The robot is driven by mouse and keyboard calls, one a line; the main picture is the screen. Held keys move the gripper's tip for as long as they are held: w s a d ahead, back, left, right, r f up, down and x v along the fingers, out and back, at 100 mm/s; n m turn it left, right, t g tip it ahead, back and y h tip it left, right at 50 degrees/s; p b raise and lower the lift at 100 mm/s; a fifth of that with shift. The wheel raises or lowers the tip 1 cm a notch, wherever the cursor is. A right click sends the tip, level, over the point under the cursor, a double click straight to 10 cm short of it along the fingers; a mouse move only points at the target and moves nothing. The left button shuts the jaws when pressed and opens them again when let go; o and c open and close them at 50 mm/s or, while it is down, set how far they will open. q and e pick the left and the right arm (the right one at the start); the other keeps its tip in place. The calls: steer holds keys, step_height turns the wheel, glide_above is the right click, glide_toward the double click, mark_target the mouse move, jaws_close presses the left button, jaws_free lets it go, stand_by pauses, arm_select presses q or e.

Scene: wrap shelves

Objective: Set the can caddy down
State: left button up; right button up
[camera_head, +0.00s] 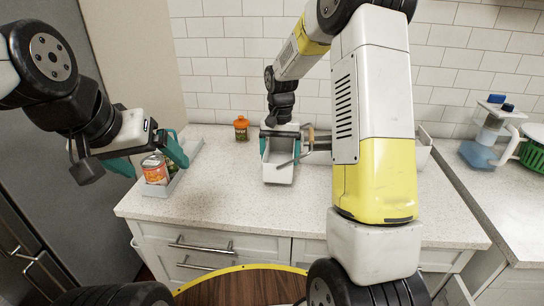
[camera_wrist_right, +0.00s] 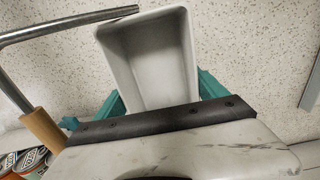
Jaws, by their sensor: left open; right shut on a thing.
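The can caddy (camera_head: 278,173) looks like a white open-topped bin with a metal handle and wooden grip (camera_head: 311,136) beside it. How they join is hidden. My right gripper (camera_head: 281,146) is shut on it, with teal fingers at its sides. In the right wrist view the bin (camera_wrist_right: 150,60) looks empty, and the wooden grip (camera_wrist_right: 43,128) shows at lower left. I cannot tell whether the bin touches the counter. My left gripper (camera_head: 155,167) is open, its fingers around an orange-labelled can (camera_head: 155,170) at the left.
A grey tray edge (camera_head: 191,163) lies by that can on the speckled counter (camera_head: 225,190). An orange-lidded jar (camera_head: 241,128) stands near the back wall. Several cans (camera_wrist_right: 25,160) show at lower left in the right wrist view. The counter in front of the bin is clear.

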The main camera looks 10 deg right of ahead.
steer(key=shift+f, duration=1.7)
steer(key=shift+f, duration=0.1)
steer(key=o, duration=1.7)
